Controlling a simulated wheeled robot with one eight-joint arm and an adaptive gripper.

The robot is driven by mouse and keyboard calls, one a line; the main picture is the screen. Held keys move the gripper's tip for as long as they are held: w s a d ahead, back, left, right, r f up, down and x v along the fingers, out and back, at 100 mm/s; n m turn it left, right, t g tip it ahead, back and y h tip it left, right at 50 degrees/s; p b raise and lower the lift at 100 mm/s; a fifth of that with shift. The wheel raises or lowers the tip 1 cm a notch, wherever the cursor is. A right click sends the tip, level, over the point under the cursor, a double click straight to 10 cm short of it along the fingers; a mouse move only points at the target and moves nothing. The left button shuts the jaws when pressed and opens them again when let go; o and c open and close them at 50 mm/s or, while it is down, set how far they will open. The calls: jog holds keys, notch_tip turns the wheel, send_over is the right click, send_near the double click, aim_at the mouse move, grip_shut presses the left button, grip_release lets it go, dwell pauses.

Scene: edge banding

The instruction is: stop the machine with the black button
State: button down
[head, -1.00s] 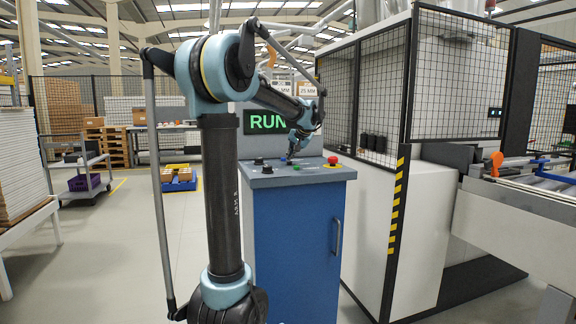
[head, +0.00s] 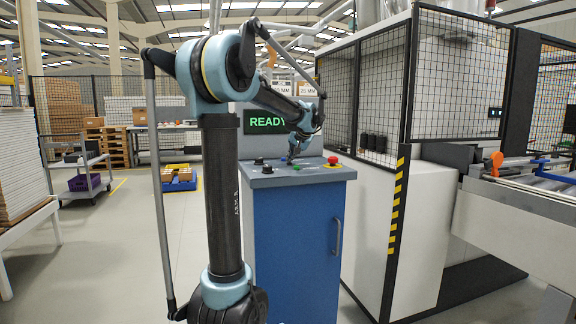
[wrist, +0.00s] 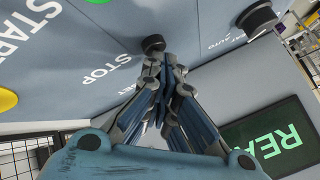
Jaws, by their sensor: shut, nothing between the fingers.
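The control panel (head: 320,174) sits on top of a blue cabinet. In the wrist view the black button (wrist: 153,43) stands beside the white STOP lettering. My gripper (wrist: 165,58) is shut and empty, its fingertips right at the black button; I cannot tell whether they touch it. In the head view my gripper (head: 292,157) is low over the middle of the panel and the black button cannot be made out there. The display (head: 266,121) reads READY in green, and part of it also shows in the wrist view (wrist: 275,145).
A red mushroom button (head: 333,160) is at the panel's right and a green button (head: 296,168) near its front. Black knobs (head: 259,161) are at the left; one large knob (wrist: 257,18) shows in the wrist view. A mesh-fenced machine (head: 440,90) stands to the right.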

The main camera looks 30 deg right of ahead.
dwell(0.4)
jog(key=shift+r, duration=0.85)
jog(key=shift+r, duration=0.1)
notch_tip(320, 180, up, 5)
jog(key=shift+f, duration=0.1)
dwell(1.0)
